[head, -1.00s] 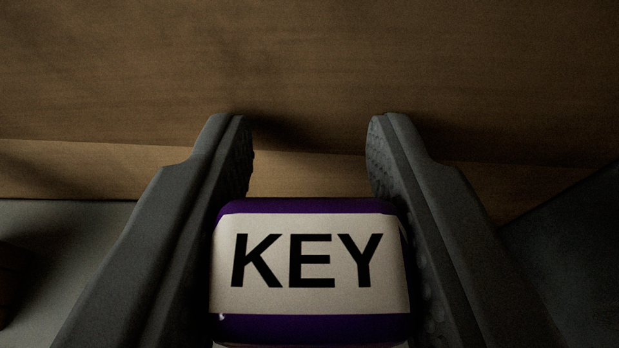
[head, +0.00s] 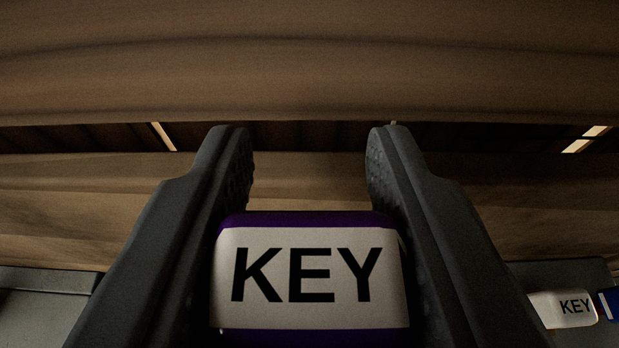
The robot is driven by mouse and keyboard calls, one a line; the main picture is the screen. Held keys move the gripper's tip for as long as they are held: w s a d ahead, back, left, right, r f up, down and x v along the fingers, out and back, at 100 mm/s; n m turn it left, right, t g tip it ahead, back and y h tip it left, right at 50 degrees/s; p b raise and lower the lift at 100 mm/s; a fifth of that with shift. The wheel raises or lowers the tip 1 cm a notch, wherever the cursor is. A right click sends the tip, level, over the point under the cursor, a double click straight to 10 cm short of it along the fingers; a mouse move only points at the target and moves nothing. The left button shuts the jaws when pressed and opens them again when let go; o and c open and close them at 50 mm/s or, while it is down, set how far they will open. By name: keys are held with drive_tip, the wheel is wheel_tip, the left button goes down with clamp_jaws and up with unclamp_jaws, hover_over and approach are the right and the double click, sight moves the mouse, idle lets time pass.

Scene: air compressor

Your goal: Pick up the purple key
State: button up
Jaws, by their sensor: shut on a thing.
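The purple key (head: 310,218) has a white label that reads KEY in black letters. It sits between the two dark grey fingers of my gripper (head: 310,160), near the bottom middle of the head view. My gripper is shut on the key, with a finger against each side. The fingertips reach past the key toward the wooden surface. The lower end of the key is cut off by the picture's bottom edge.
Another key (head: 565,308) with a white KEY label lies on a grey surface at the lower right, beside a blue piece (head: 609,303). Wooden boards (head: 310,60) fill the upper view, with a dark gap (head: 300,137) across them. A grey surface (head: 45,300) shows at lower left.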

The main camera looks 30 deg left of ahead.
wheel_tip(320, 180, up, 3)
drive_tip(key=shift+w+a+r, duration=0.1)
drive_tip(key=shift+w+r, duration=0.05)
drive_tip(key=shift+r, duration=0.5)
drive_tip(key=shift+s, duration=0.2)
